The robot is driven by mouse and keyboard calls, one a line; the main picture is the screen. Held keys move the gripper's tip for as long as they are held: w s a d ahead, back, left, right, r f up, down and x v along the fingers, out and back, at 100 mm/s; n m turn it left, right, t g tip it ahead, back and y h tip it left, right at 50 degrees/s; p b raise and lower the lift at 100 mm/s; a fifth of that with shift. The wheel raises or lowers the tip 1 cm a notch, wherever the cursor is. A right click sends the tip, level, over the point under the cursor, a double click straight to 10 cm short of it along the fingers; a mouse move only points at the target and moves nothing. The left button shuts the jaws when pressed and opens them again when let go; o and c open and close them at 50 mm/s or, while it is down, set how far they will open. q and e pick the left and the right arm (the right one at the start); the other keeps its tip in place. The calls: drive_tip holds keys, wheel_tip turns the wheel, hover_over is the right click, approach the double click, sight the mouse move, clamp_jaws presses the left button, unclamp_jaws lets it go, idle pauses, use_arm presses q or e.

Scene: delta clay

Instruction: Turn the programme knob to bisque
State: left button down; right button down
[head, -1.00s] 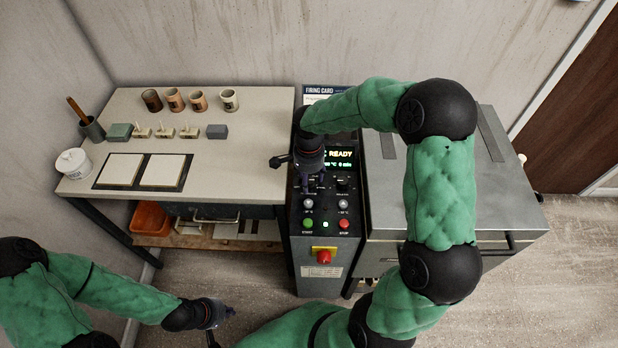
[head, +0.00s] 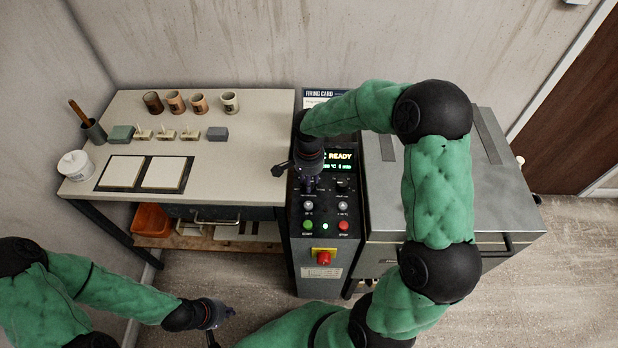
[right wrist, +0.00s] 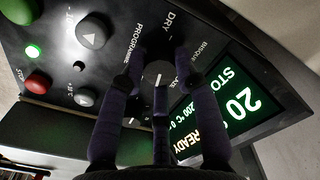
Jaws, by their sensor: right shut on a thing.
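The black programme knob (right wrist: 158,68) is in the right wrist view, below the printed words DRY and BISQUE. A short white mark shows on its face, but I cannot tell which programme it points to. My right gripper (right wrist: 160,85) is shut on the knob, with a finger on either side. In the head view my right gripper (head: 310,185) reaches down onto the control panel (head: 325,240) and hides the knob. My left gripper (head: 222,325) is open and empty, low in the head view, away from the panel.
The lit display (head: 340,160) reads READY. Green (head: 308,225) and red (head: 343,225) buttons and a red emergency knob (head: 323,258) are lower on the panel. A table (head: 240,170) with cups and small blocks stands left; the kiln (head: 500,205) is right.

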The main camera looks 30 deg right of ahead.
drive_tip(key=n+p, duration=0.2)
drive_tip(key=n, duration=0.3)
drive_tip(key=shift+r+n, duration=0.1)
drive_tip(key=shift+n, duration=0.2)
drive_tip(key=n+p, duration=0.2)
drive_tip(key=n, duration=0.3)
drive_tip(key=shift+p, duration=0.4)
drive_tip(key=n+p, duration=0.2)
drive_tip(key=n, duration=0.3)
drive_tip(key=shift+n+p, duration=0.35)
drive_tip(key=shift+n, duration=0.05)
drive_tip(key=n+p, duration=0.2)
drive_tip(key=n, duration=0.2)
drive_tip(key=shift+n, duration=0.4)
drive_tip(key=c, duration=0.9)
unclamp_jaws()
